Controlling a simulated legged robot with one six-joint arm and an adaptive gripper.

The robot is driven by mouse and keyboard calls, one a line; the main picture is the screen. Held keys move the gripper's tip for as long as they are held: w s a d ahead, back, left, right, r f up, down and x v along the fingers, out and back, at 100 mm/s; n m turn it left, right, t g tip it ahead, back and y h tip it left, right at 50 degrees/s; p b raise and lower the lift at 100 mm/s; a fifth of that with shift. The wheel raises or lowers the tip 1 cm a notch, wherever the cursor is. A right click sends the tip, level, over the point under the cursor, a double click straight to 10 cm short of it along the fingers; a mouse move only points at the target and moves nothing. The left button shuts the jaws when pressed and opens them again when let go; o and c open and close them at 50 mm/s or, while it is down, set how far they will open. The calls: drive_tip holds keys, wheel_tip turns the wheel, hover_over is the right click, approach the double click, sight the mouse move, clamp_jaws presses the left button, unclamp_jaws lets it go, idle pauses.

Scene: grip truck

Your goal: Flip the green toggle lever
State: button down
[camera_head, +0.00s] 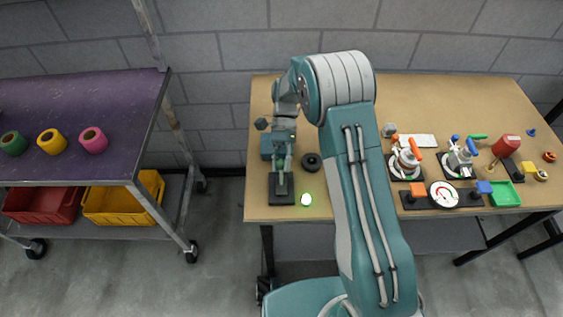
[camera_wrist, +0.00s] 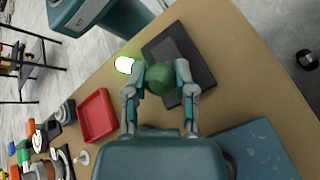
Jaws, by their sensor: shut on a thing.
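The green toggle lever shows as a round green knob (camera_wrist: 159,80) between my two fingertips in the wrist view. The dark base plate (camera_wrist: 196,62) lies under and beyond it. My gripper (camera_wrist: 160,75) is shut on the knob, one finger on each side. In the head view my gripper (camera_head: 282,168) points down over the dark base (camera_head: 282,197) near the table's front left; the lever itself is largely hidden there. A glowing whitish-green light (camera_head: 305,199) is just right of the base, and it also shows in the wrist view (camera_wrist: 125,64).
A black round piece (camera_head: 312,162) stands right of my gripper. Valves (camera_head: 406,162), a gauge (camera_head: 443,195) and a green tray (camera_head: 503,193) fill the table's right side. A purple-topped cart (camera_head: 75,115) stands left, across a floor gap. A red tray (camera_wrist: 97,115) shows in the wrist view.

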drive_tip(key=shift+w+a, duration=0.1)
drive_tip(key=shift+c, duration=2.1)
unclamp_jaws()
drive_tip(key=shift+a, duration=0.1)
drive_tip(key=shift+v, duration=3.75)
